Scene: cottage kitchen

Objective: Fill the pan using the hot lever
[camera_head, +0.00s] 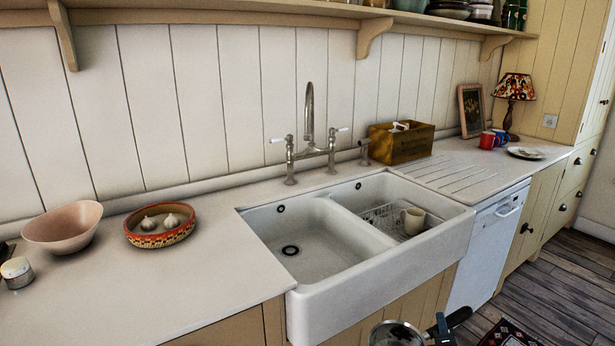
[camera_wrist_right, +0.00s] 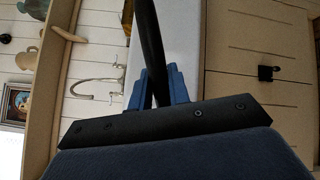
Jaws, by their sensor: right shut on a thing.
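The pan (camera_head: 395,334) shows at the bottom edge of the head view, in front of the sink and only partly in frame. My right gripper (camera_head: 441,328) is shut on its black handle (camera_head: 458,317). In the right wrist view the blue fingers (camera_wrist_right: 158,88) close around the dark handle (camera_wrist_right: 146,35). The metal tap (camera_head: 310,110) stands behind the sink (camera_head: 340,318), with a white lever on the left (camera_head: 278,140) and another on the right (camera_head: 341,130). No water stream shows. Neither gripper is at the levers. My left gripper is out of view.
The sink has two basins; a wire rack and a cream mug (camera_head: 412,220) are in the right one. A wooden box (camera_head: 400,143) stands right of the tap. A bowl with garlic (camera_head: 160,226) and a pink bowl (camera_head: 63,228) sit on the left counter. The left basin is clear.

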